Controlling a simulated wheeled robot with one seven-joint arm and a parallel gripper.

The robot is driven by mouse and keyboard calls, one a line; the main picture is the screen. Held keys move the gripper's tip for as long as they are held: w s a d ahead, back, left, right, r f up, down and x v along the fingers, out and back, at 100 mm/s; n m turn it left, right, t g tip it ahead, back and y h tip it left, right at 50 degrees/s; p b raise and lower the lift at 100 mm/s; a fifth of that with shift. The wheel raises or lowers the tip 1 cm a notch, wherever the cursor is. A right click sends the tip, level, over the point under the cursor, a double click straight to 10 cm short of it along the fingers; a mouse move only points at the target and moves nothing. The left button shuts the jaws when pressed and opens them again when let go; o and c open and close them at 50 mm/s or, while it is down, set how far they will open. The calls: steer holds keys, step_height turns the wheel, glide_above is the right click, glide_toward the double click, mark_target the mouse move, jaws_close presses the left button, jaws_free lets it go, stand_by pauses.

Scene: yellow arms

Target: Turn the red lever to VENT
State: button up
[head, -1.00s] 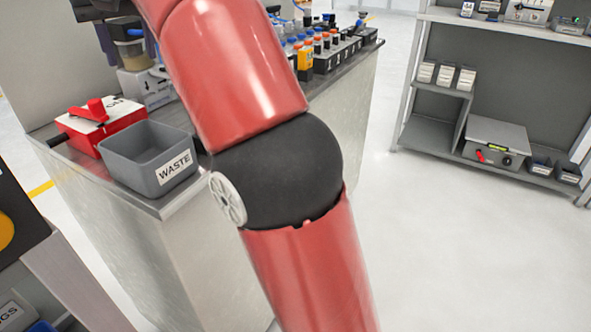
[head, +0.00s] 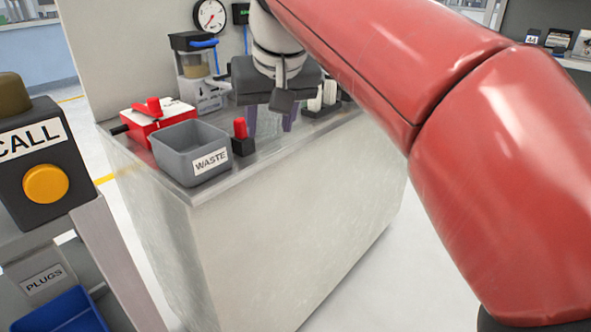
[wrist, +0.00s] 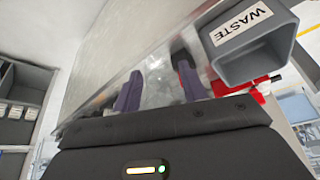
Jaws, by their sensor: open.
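A red box (head: 162,124) with a white top plate stands at the left of the steel counter, in the head view. A red lever (head: 153,106) sits on that plate; its lettering is too small to read. My gripper (head: 268,122) is over the counter to the right of the box, pointing down and partly hidden by its own body. In the wrist view its two purple fingers (wrist: 161,80) are apart with nothing between them. Red parts show behind the waste bin there, but I cannot tell which part is the lever.
A grey WASTE bin (head: 190,150) stands in front of the box, between it and my gripper. A black block with a red top (head: 240,128) stands beside the bin, close to my gripper. A jar unit (head: 197,75) and a gauge (head: 210,16) are behind.

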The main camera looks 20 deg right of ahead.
steer(key=s+d+f, duration=0.2)
steer(key=s+f, duration=0.2)
steer(key=f, duration=0.2)
steer(key=shift+s+d+f, duration=0.2)
steer(key=shift+s+d, duration=0.1)
steer(key=shift+s, duration=0.05)
